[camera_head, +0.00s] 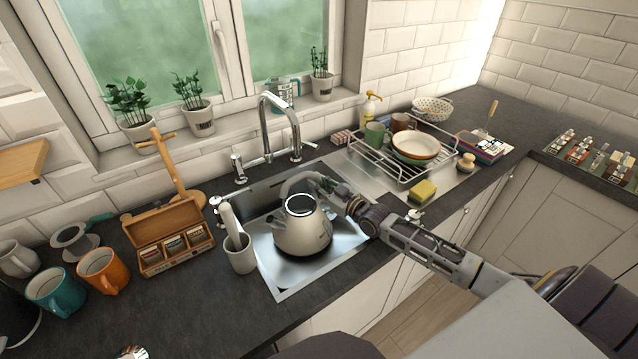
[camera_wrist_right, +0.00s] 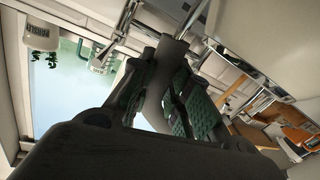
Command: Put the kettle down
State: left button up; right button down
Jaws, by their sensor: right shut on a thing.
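The pale grey kettle (camera_head: 302,232), with a round opening rimmed in white on top, is upright over the sink (camera_head: 275,275) basin. I cannot tell whether its base touches the sink floor. My right gripper (camera_head: 328,187) comes in from the right and is shut on the kettle's handle (camera_head: 295,183) above the body. In the right wrist view the green-padded fingers (camera_wrist_right: 165,95) close around the grey handle bar (camera_wrist_right: 172,52); the kettle's body is hard to make out there. My left gripper is not recognisable in either view.
The tap (camera_head: 280,125) rises behind the kettle. A white pot with a pestle-like rod (camera_head: 239,252) stands close left of it. A yellow-green sponge (camera_head: 422,192) and a loaded dish rack (camera_head: 385,168) are to the right. A wooden tea box (camera_head: 170,240) and mugs stand left.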

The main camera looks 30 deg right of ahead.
jog(key=shift+r, duration=0.1)
jog(key=c, duration=1.7)
grip_release()
jog(key=shift+f, duration=0.2)
jog(key=shift+o, duration=1.8)
pick_arm(q)
jog(key=shift+a, duration=0.25)
pick_arm(e)
jog(key=shift+r, duration=0.15)
pick_arm(q)
jog(key=shift+d, duration=0.15)
pick_arm(e)
jog(key=shift+s, duration=0.15)
